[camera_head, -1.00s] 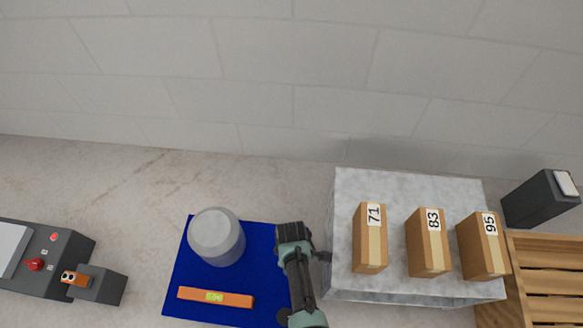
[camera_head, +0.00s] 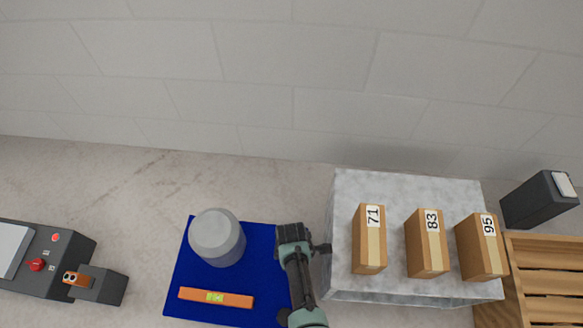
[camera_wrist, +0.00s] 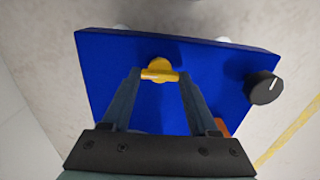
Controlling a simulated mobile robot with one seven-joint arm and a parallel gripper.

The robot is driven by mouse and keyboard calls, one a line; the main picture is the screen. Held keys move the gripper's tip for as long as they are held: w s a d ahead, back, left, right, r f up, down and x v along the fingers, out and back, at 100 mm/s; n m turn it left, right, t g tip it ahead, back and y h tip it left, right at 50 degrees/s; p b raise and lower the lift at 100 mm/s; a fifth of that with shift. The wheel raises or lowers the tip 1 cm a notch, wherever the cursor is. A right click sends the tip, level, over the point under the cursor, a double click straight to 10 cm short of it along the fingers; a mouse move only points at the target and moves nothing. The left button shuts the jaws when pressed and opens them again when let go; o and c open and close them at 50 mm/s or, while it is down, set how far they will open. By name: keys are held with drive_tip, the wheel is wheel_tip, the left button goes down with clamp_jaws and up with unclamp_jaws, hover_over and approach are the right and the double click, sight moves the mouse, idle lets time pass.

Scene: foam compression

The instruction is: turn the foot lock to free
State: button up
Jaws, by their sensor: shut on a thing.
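A blue base plate (camera_head: 188,308) lies on the floor at the middle bottom of the head view; it also fills the middle of the wrist view (camera_wrist: 110,62). A yellow foot lock (camera_wrist: 160,66), with a round part and a crossbar, sits near the plate's upper edge in the wrist view. My gripper (camera_wrist: 159,75) is shut on the crossbar, a finger at each end. In the head view my gripper (camera_head: 294,238) is over the plate's right edge; it hides the lock there.
A black knob with a white mark (camera_wrist: 266,88) sits by the plate's corner. A grey cylinder (camera_head: 217,236) and an orange spirit level (camera_head: 215,297) are on the plate. A grey block (camera_head: 345,195) with numbered boxes (camera_head: 427,242) stands close right; a control box (camera_head: 50,265) is far left.

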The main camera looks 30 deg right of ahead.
drive_tip(key=o, duration=1.4)
wheel_tip(320, 180, up, 13)
drive_tip(key=p, duration=0.9)
